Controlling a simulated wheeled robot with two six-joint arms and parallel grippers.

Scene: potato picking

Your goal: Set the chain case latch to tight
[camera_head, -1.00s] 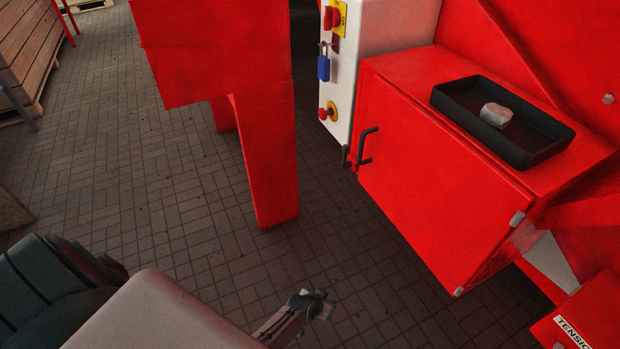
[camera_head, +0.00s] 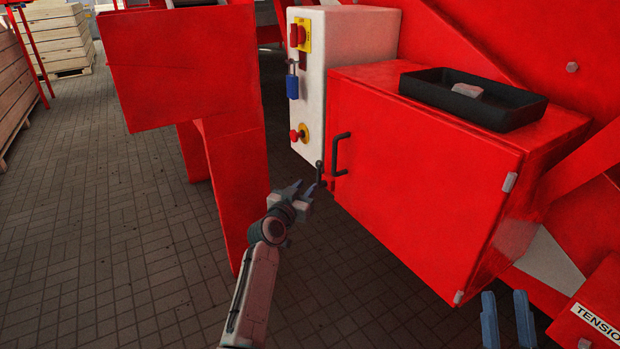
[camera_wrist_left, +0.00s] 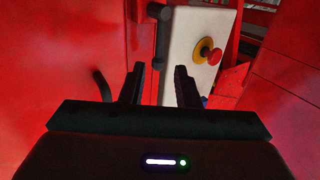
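The chain case appears to be the red box (camera_head: 420,170) with a hinged door. A black handle (camera_head: 340,155) is on the door's left edge, and a small dark upright lever (camera_head: 319,174), seemingly the latch, is just left of it. My left gripper (camera_head: 301,187) is open and empty, its fingertips just short of the lever. In the left wrist view, dark bar-shaped parts (camera_wrist_left: 162,40) show beyond my open fingers (camera_wrist_left: 160,85); which is the latch is unclear. My right gripper (camera_head: 508,305) is open and empty at lower right, partly cut off.
A white control box (camera_head: 341,50) with a red switch, blue padlock (camera_head: 292,84) and red-yellow button (camera_head: 299,135) stands left of the case. A black tray (camera_head: 520,118) holding a pale lump (camera_head: 467,90) is on top. A red leg (camera_head: 235,180) stands left.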

